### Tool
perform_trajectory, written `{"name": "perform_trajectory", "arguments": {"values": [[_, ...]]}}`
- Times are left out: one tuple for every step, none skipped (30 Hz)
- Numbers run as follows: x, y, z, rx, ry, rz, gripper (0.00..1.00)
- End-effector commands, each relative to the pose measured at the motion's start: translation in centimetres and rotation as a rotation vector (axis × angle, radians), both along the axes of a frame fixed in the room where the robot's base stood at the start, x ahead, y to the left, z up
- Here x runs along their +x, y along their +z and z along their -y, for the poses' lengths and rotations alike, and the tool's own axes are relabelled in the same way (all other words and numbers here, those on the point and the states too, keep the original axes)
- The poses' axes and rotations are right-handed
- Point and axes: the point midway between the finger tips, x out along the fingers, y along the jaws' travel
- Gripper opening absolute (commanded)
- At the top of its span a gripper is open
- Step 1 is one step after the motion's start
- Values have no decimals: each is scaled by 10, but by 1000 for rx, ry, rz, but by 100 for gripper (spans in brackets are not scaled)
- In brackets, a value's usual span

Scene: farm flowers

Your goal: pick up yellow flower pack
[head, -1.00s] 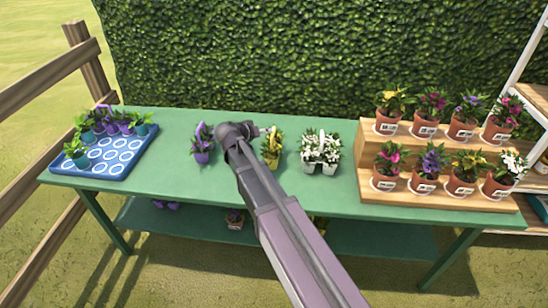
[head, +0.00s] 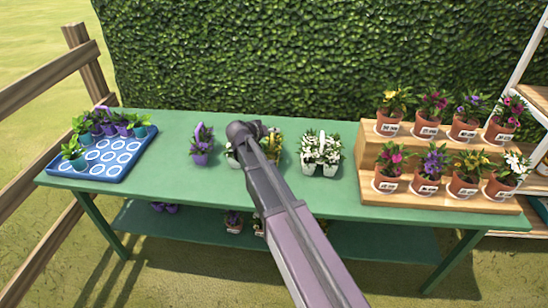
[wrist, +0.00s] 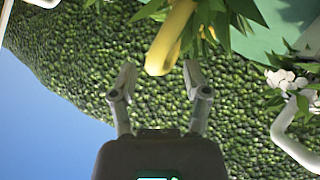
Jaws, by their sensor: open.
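The yellow flower pack (head: 275,143) stands on the green table, mostly hidden behind my arm in the head view. In the wrist view its yellow handle (wrist: 171,38) hangs from the top with green leaves beside it. My gripper (wrist: 160,73) is open, its two fingers apart and empty. The handle's near end lies just beyond and between the fingertips in the picture; I cannot tell whether it touches them. In the head view the fingers are hidden behind my arm.
A white flower pack (head: 321,150) stands close on the right, its handle (wrist: 290,135) near the right finger's side. A purple pack (head: 202,148) and a partly hidden pack (head: 232,158) stand left. A blue tray (head: 64,164) and wooden stand (head: 375,165) hold pots. A hedge (head: 300,55) rises behind.

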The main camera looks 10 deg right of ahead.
Motion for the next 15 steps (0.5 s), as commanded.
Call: {"name": "perform_trajectory", "arguments": {"values": [[4, -6, 4, 1, -1, 1, 61], [6, -7, 6, 0, -1, 1, 61], [7, -8, 8, 0, -2, 0, 61], [8, -9, 9, 0, -1, -1, 61], [9, -9, 10, 0, -1, -1, 61], [9, -9, 11, 0, -1, -1, 61], [9, -9, 11, 0, 0, 0, 61], [10, -9, 11, 0, 0, 0, 61], [9, -9, 11, 0, 0, 0, 61], [9, -9, 11, -1, 1, -1, 61], [9, -9, 11, 0, 0, 0, 61], [9, -8, 11, 0, 0, 0, 61], [9, -8, 11, 0, 0, 0, 61], [9, -9, 11, 0, 0, 0, 61], [9, -9, 11, 0, 0, 0, 61]]}}
